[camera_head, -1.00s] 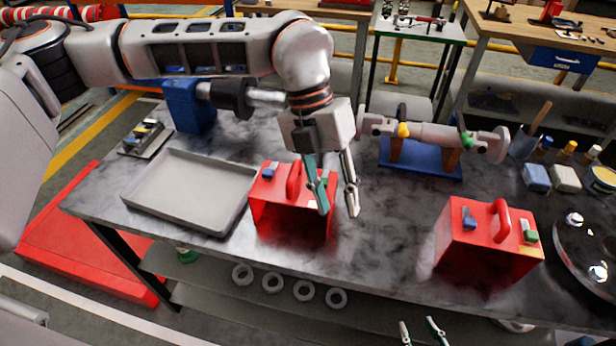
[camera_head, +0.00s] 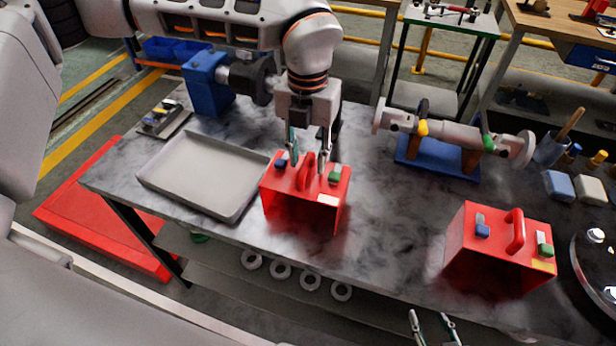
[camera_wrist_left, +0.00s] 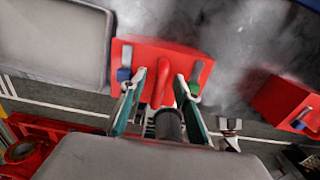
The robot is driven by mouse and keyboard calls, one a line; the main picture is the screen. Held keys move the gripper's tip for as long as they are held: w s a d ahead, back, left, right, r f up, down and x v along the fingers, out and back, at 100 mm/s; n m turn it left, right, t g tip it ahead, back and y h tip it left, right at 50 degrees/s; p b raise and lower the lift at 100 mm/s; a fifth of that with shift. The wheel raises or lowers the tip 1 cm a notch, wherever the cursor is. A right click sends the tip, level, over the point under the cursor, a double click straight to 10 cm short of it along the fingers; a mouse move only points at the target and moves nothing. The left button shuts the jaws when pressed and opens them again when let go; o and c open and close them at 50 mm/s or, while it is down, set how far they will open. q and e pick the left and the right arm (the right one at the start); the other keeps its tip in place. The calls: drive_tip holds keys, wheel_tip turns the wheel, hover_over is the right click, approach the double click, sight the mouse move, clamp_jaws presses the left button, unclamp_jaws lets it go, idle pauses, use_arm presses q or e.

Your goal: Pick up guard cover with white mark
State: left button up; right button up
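The red guard cover with a white mark (camera_head: 280,208) stands on the grey table, right of the grey tray. It has a red arched handle, a blue block and a green block on top, and the white mark at its front right top edge. My left gripper (camera_head: 308,160) points down over it, open, with one finger on each side of the handle. In the left wrist view the handle (camera_wrist_left: 162,84) shows between the spread fingers (camera_wrist_left: 160,98); contact is not visible. My right gripper (camera_head: 430,320) is open and empty at the bottom edge, its arm hidden.
A second red cover with a yellow mark (camera_head: 485,255) stands to the right. The empty grey tray (camera_head: 205,182) lies left. A blue-based shaft assembly (camera_head: 440,158) and a blue motor-like block (camera_head: 208,84) stand behind. The table middle is clear.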

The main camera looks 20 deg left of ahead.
use_arm(q)
drive_tip(key=shift+f, duration=0.6)
clamp_jaws()
drive_tip(key=shift+r, duration=0.1)
